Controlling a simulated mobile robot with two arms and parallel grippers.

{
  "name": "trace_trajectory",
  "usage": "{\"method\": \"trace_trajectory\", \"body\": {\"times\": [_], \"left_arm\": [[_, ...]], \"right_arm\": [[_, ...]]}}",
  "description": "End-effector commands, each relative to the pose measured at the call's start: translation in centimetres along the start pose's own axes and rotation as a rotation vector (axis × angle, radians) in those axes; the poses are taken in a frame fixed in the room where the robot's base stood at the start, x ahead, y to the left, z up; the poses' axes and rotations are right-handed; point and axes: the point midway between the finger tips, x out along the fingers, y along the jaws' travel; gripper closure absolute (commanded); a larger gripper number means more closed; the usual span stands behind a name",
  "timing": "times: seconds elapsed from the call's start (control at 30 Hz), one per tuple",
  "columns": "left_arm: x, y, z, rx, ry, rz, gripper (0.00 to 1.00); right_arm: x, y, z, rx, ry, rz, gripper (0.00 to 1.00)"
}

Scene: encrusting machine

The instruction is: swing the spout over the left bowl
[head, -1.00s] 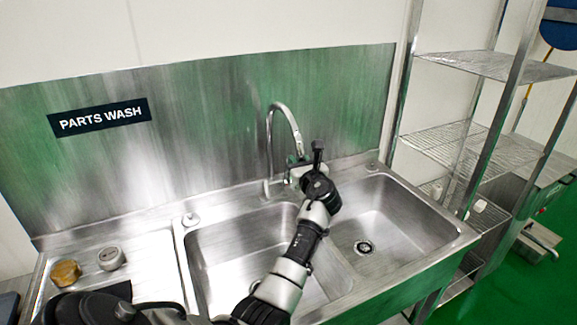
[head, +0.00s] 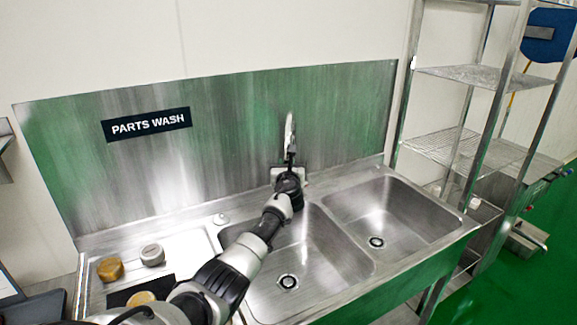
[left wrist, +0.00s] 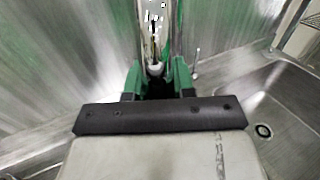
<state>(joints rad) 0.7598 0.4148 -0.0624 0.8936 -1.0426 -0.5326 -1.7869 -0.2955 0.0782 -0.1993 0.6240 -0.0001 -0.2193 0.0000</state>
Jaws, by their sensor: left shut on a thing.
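The spout (head: 290,128) is a shiny metal tube rising at the back of the sink, seen nearly edge-on, its curve pointing towards me. My left gripper (head: 290,168) is shut on the spout near its lower end, which the gripper partly hides. In the left wrist view the spout (left wrist: 155,35) stands between the green fingers of my left gripper (left wrist: 158,78). The left bowl (head: 325,262) lies in front, with the gripper at its back edge; my arm covers part of it. My right gripper is not in view.
The right bowl (head: 385,210) is empty, beyond a metal divider. A brass-coloured part (head: 110,268) and a grey part (head: 152,254) sit on the left drainboard. A wire shelf rack (head: 470,150) stands at the right. The backsplash (head: 230,150) is close behind the spout.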

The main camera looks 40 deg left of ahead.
Motion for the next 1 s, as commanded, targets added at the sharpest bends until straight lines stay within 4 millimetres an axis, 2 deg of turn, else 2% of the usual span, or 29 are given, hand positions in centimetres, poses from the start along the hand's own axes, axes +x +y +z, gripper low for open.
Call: {"method": "trace_trajectory", "body": {"times": [0.37,0.4,0.57,0.87,1.0], "left_arm": [[0.14,0.12,0.48,-0.009,-0.006,0.002,1.0],[0.14,0.11,0.49,-0.009,-0.006,0.001,0.74],[0.11,0.07,0.37,-0.007,-0.005,0.001,0.51],[-0.03,0.03,0.2,-0.004,-0.003,0.0,0.51],[-0.75,0.01,0.2,-0.002,-0.004,-0.001,0.51]], "right_arm": [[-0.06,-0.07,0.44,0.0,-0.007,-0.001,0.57],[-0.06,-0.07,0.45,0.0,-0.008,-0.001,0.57],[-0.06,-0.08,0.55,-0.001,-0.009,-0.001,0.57],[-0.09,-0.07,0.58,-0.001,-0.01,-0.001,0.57],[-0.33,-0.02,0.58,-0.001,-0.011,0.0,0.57]]}}
